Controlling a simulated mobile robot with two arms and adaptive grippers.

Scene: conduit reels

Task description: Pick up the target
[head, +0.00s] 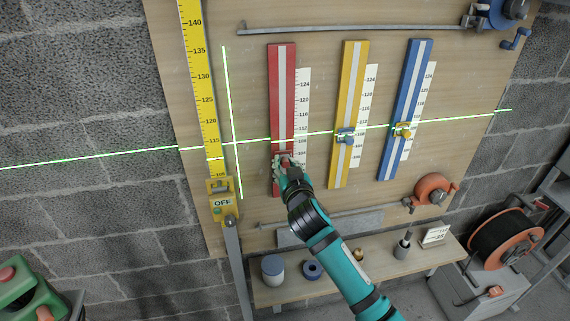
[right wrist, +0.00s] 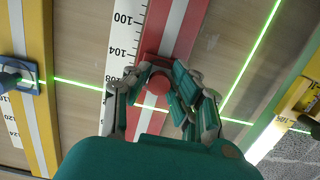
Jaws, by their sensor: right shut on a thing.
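A red upright rail (head: 282,90) with a pale centre stripe is on the wooden board. Near its lower end sits a slider with a red knob (right wrist: 159,82), most likely the target. My right gripper (head: 286,165) reaches up from below and is shut on this knob, its fingers on both sides in the right wrist view. The gripper hides much of the slider in the head view. The slider sits a little below the level green laser line (head: 255,141). My left gripper is not in view.
A yellow rail (head: 354,75) with a blue slider (head: 346,136) and a blue rail (head: 414,75) with a yellow slider (head: 403,130) stand to the right. A yellow measuring staff (head: 200,90) is left. A shelf (head: 330,292) with small items lies below. An orange reel (head: 505,245) stands lower right.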

